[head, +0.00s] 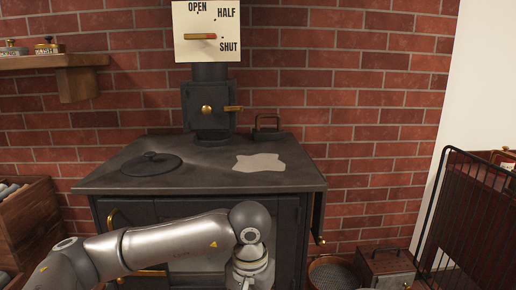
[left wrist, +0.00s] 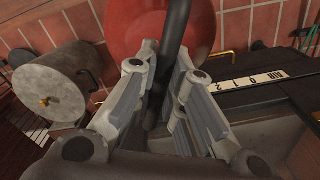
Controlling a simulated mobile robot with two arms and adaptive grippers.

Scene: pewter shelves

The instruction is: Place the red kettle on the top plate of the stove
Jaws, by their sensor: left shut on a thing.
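The stove is black, with a wide flat top plate (head: 215,180) against the brick wall in the head view. A pale irregular patch (head: 259,162) lies right of centre. In the left wrist view, the red kettle (left wrist: 135,25) shows at the top, partly cut off. Its black handle (left wrist: 176,35) runs between the fingers of my left gripper (left wrist: 163,78), which is shut on it. In the head view my left arm crosses in front of the stove; its gripper and the kettle are not visible there.
A black flue box with a brass knob (head: 207,107) rises behind the plate. A small dark item with a raised handle (head: 267,130) stands at the back right. A dark wire rack (head: 475,215) is at the right. A grey cylinder (left wrist: 55,85) shows in the wrist view.

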